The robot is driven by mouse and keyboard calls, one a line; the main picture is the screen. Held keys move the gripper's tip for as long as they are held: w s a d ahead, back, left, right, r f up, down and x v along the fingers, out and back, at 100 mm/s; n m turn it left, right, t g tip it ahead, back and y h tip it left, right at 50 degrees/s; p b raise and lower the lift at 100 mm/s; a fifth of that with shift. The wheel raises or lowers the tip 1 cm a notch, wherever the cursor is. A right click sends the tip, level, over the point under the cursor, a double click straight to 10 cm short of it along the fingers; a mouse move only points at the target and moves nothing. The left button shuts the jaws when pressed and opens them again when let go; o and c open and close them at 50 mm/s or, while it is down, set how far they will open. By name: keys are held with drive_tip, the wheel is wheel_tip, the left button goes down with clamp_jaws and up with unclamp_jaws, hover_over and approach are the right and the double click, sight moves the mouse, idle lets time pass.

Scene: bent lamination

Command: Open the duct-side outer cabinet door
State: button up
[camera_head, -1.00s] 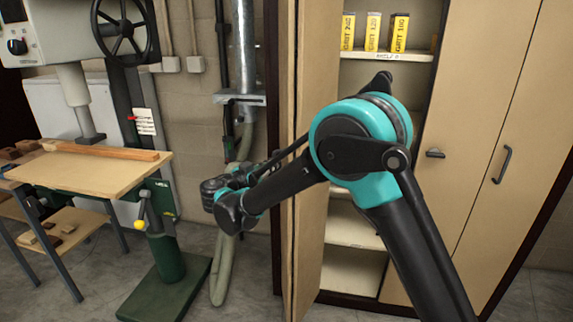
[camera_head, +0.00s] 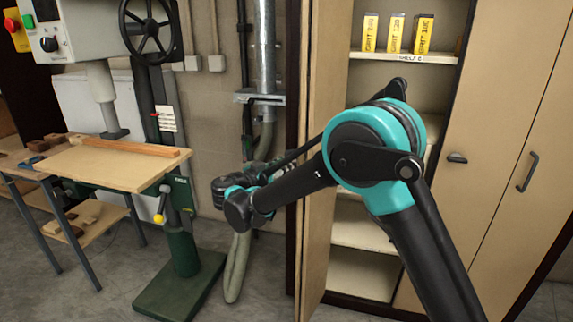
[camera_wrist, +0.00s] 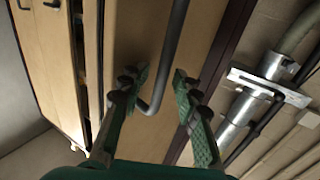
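The duct-side outer door (camera_head: 326,215) stands swung out from the cabinet beside the duct, seen nearly edge-on in the head view. In the wrist view its tan face (camera_wrist: 135,25) carries a grey bar handle (camera_wrist: 172,50). My gripper (camera_wrist: 161,74) is open. Its two green-padded fingers lie on either side of the handle's lower end, with gaps visible on both sides. Whether they touch it at depth cannot be told. In the head view my wrist is left of the door, and the fingertips cannot be made out.
Open shelves (camera_head: 365,235) and yellow grit boxes (camera_head: 396,35) show behind the door. Other cabinet doors (camera_head: 490,170) at right are closed. A metal duct (camera_head: 265,50) with a hose (camera_head: 236,265) stands left. A drill press with a wooden table (camera_head: 110,165) stands farther left.

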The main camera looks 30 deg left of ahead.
drive_tip(key=v, duration=1.2)
idle(0.5)
